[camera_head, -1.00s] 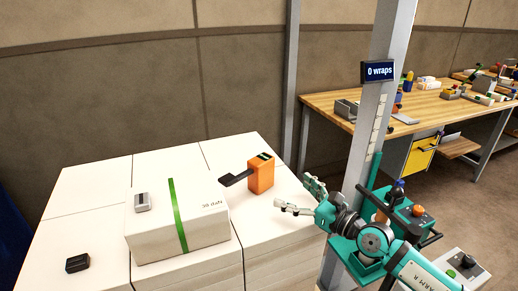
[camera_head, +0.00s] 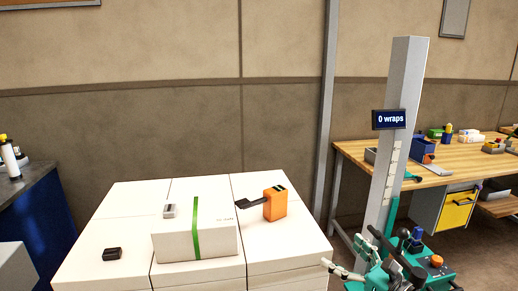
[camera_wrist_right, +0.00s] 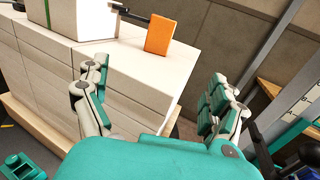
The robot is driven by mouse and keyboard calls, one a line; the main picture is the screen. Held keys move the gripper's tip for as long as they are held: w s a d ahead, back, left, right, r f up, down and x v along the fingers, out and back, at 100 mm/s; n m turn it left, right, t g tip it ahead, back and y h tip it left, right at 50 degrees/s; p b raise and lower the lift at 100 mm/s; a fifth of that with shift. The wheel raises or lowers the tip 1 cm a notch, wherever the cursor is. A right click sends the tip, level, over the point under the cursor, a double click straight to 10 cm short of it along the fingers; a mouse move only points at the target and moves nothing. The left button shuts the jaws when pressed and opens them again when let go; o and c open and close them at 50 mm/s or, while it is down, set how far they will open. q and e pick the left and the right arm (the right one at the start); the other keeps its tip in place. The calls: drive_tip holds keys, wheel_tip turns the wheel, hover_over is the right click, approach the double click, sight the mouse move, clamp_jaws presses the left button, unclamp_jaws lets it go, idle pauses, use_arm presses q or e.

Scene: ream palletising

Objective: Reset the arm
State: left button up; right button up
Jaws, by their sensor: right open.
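My right gripper (camera_head: 345,272) is at the bottom right of the head view, low in front of the grey column and right of the stacked white reams. In the right wrist view its two fingers (camera_wrist_right: 155,105) are spread wide with nothing between them. The white ream stack (camera_head: 95,233) fills the lower middle of the head view. On it sits a white wrapped pack with a green strap (camera_head: 178,246). An orange tool (camera_head: 275,204) with a dark handle stands on the stack, apart from my gripper. My left gripper is out of view.
The grey column (camera_head: 405,85) carries a "0 wraps" display (camera_head: 389,119), with teal equipment at its foot. A wooden workbench (camera_head: 440,165) stands behind at right. A dark box (camera_head: 112,254) and a small grey device (camera_head: 170,211) rest on the reams and pack. A blue cabinet (camera_head: 50,215) is at left.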

drive_tip(key=s+d+f+m+h, duration=0.1)
drive_tip(key=d+f+m+h, duration=0.35)
drive_tip(key=f+m, duration=0.7)
drive_tip(key=s+d+f+m+h, duration=0.1)
drive_tip(key=d+f+m+h, duration=0.35)
drive_tip(key=f, duration=1.25)
drive_tip(key=s+d+f+m+g, duration=0.25)
drive_tip(key=s+f+m, duration=0.45)
drive_tip(key=f, duration=0.4)
drive_tip(key=s+f+m+g+h, duration=0.1)
drive_tip(key=s+f+m+g, duration=0.2)
drive_tip(key=s+f+m, duration=0.45)
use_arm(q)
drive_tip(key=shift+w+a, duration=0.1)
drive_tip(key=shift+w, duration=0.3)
use_arm(e)
drive_tip(key=s+a+f+m+g, duration=0.2)
drive_tip(key=s+f, duration=0.3)
drive_tip(key=s, duration=0.6)
drive_tip(key=s+a+f+m+g, duration=0.3)
drive_tip(key=s+f, duration=0.3)
drive_tip(key=s, duration=0.5)
drive_tip(key=s+a+f+m+g, duration=0.3)
drive_tip(key=s+f, duration=0.3)
drive_tip(key=s, duration=0.5)
drive_tip(key=shift+s+m, duration=0.3)
drive_tip(key=shift+m, duration=0.35)
